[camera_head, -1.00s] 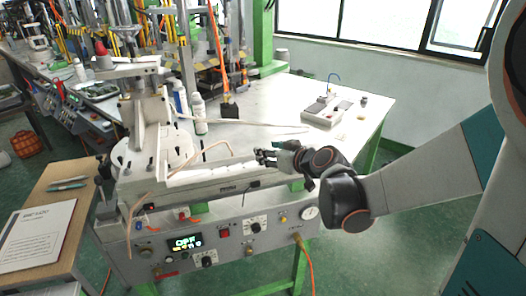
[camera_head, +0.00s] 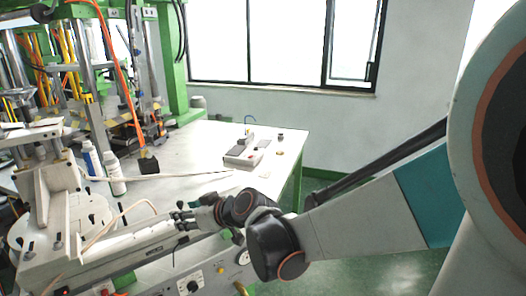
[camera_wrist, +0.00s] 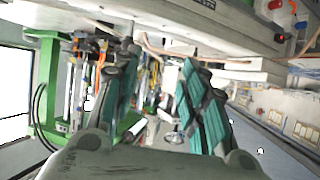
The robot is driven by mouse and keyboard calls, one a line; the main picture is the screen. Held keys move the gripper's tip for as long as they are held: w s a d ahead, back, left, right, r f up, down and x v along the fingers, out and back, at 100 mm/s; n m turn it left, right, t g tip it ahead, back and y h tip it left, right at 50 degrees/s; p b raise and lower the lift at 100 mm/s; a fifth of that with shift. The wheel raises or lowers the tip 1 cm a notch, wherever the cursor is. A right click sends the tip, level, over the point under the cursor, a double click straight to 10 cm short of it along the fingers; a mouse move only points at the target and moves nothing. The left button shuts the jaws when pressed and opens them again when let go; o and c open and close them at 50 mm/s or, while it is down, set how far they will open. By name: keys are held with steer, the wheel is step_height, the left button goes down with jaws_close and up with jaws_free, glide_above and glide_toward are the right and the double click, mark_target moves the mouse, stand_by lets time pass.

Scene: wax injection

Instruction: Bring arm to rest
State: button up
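My gripper (camera_head: 182,218) is at the right end of the wax machine's long pale bed (camera_head: 125,243) in the head view, with my arm reaching in from the right. I cannot tell from there whether it touches the bed. In the wrist view my gripper (camera_wrist: 158,63) shows two green-and-dark fingers spread apart, with no object seen held between them. The view between the fingers is cluttered and tilted.
A worktable (camera_head: 205,150) stands behind the machine, carrying a small grey device (camera_head: 245,151), white bottles (camera_head: 115,175) and a black-based tool (camera_head: 148,164). Green-framed equipment stands at the back left. Green floor (camera_head: 385,275) shows below my arm at right.

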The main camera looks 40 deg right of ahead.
steer(key=s+a+g, duration=0.2)
steer(key=s+a, duration=0.3)
steer(key=a, duration=0.1)
steer(key=s+d+m+g+h, duration=0.1)
steer(key=s+d+h, duration=0.1)
steer(key=s, duration=0.6)
steer(key=s+d+f+m+g+h, duration=0.1)
steer(key=s+d+m+h, duration=0.1)
steer(key=s+d, duration=0.3)
steer(key=s, duration=0.3)
steer(key=shift+s+g, duration=0.2)
steer(key=shift+g, duration=0.2)
steer(key=shift+w, duration=0.1)
steer(key=shift+c, duration=0.5)
